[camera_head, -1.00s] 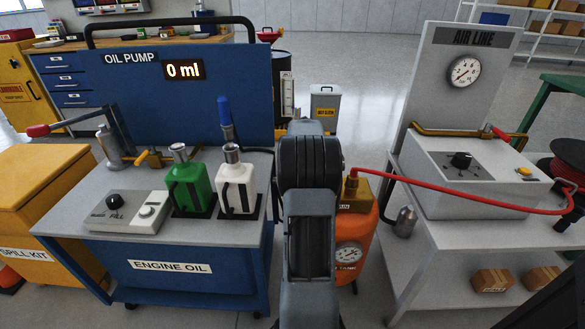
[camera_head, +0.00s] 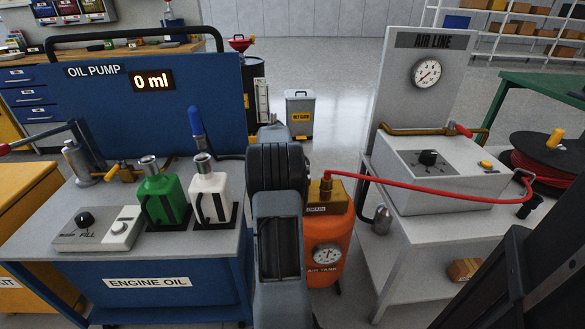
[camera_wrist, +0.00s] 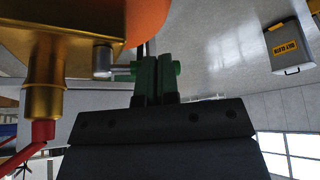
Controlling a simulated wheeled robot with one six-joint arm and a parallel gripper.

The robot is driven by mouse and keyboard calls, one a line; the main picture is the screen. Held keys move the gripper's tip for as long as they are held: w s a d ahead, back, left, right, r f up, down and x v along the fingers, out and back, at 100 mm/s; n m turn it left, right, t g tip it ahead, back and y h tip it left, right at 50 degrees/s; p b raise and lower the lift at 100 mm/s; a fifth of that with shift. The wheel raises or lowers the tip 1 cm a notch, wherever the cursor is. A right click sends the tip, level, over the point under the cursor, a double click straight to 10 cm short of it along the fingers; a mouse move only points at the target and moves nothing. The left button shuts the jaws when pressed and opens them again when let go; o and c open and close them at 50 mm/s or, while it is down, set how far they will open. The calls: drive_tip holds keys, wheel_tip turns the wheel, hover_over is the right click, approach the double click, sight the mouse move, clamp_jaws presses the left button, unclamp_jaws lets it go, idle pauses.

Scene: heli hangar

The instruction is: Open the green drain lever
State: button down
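The green drain lever (camera_wrist: 124,74) shows in the wrist view. It is a short green bar with a rounded end, beside a silver stem (camera_wrist: 103,58) on the brass fitting. My gripper (camera_wrist: 157,62) has its two slim fingers close together at the lever. The lever shows on both sides of them; I see no clear grasp, and contact cannot be told. In the head view the brass block (camera_head: 326,195) with a drain label sits on the orange air tank (camera_head: 328,262). My arm hides the lever and gripper there.
A red hose (camera_head: 430,181) runs from the brass block to the right, across the air line unit (camera_head: 440,190). The blue oil pump cart (camera_head: 190,268) with green and white bottles stands left. A grey bin (camera_head: 300,114) stands on open floor behind.

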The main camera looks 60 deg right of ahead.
drive_tip(key=shift+f, duration=0.1)
drive_tip(key=w+a+r+p, duration=0.1)
drive_tip(key=w+a+r, duration=0.3)
drive_tip(key=a+r, duration=0.3)
drive_tip(key=shift+w+r+p, duration=0.3)
drive_tip(key=shift+r, duration=0.4)
idle(0.4)
